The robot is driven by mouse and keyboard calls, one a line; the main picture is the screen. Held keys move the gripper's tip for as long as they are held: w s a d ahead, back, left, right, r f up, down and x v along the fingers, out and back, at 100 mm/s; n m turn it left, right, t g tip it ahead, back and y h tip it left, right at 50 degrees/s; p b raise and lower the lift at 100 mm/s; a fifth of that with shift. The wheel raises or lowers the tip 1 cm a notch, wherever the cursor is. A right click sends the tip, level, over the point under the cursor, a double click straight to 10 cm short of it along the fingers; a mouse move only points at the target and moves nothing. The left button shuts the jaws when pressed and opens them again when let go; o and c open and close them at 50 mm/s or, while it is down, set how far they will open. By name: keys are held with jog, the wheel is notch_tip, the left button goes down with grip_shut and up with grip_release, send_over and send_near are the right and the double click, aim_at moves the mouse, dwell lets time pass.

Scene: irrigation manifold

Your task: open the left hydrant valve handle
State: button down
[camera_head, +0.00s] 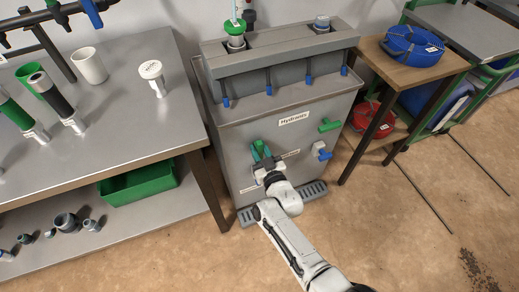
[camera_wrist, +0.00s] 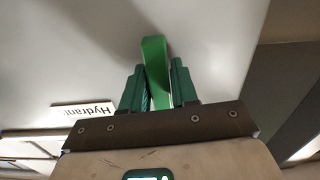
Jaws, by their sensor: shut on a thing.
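The grey hydrant cabinet (camera_head: 238,137) stands in the middle of the head view, with a "Hydrants" label (camera_head: 294,119) on its front. My gripper (camera_head: 261,150) is at the left part of that front, below and left of the label. In the wrist view, its two dark green fingers (camera_wrist: 158,78) are shut on a green valve handle (camera_wrist: 154,50), which sticks out past the fingertips. In the head view, the fingers and handle blend together, so the handle's angle is hard to tell.
A green handle (camera_head: 329,125) and a blue handle (camera_head: 322,150) stick out on the cabinet's right side. A metal bench (camera_head: 100,130) stands to the left, and a wooden table (camera_head: 440,73) with a blue hose coil (camera_head: 412,46) to the right. A floor grate (camera_head: 312,190) lies at the cabinet's foot.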

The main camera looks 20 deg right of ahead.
jog(key=shift+f, duration=0.1)
jog(key=c, duration=1)
grip_release()
jog(key=shift+s+p, duration=0.35)
jog(key=shift+s, duration=0.25)
jog(key=s+p, duration=0.3)
jog(key=s, duration=0.6)
jog(key=shift+s, duration=0.35)
